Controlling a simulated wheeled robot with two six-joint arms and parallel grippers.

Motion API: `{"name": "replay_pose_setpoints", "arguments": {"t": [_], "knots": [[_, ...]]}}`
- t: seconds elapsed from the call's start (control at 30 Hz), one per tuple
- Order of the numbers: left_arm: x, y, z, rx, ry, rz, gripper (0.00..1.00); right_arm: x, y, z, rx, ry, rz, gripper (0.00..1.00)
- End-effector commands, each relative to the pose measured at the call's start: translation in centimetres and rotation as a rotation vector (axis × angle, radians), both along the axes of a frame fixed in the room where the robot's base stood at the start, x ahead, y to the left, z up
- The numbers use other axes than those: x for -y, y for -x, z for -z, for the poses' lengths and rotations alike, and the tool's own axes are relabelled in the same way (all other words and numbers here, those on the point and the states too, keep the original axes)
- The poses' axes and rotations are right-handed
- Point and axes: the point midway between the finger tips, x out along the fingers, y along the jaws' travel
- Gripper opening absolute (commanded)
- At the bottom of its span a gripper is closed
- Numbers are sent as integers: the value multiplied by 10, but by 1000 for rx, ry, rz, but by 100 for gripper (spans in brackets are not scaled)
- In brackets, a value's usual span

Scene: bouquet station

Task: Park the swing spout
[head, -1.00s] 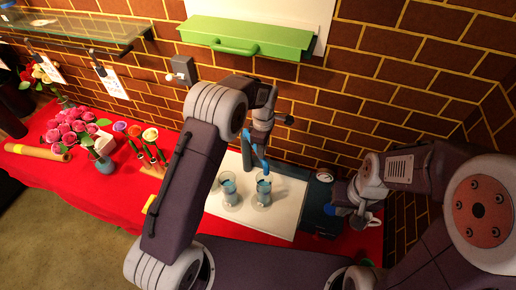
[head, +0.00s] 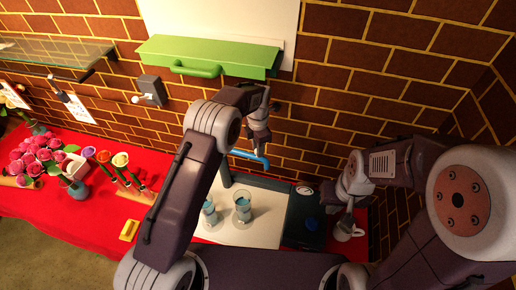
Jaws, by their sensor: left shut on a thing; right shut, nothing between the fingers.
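The blue swing spout (head: 246,155) sits on top of a dark upright post (head: 225,176) at the back of the white board. It points to the right, roughly along the brick wall, with a short bent-down end. My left gripper (head: 259,150) is shut on the spout near its outer end; the fingers are small and partly hidden by my wrist.
Two glasses with blue liquid (head: 242,208) (head: 209,213) stand on the white board (head: 262,232); my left arm partly covers the left one. Flowers (head: 45,155) and a yellow block (head: 129,230) lie left.

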Motion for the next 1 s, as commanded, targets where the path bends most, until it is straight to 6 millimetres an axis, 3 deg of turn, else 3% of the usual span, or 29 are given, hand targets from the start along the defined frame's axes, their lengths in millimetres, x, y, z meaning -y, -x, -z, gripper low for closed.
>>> {"name": "replay_pose_setpoints", "arguments": {"t": [0.6,0.63,0.7,1.0], "knots": [[-1,0,0,-1,0,-40,0,0,0,0,0,0,0,0],[-1,0,0,-1,0,-40,26,0,0,0,0,0,0,0],[-1,0,0,-1,0,-40,45,0,0,0,0,0,0,0],[-1,0,0,-1,0,-39,45,0,0,0,0,0,0,0]]}}
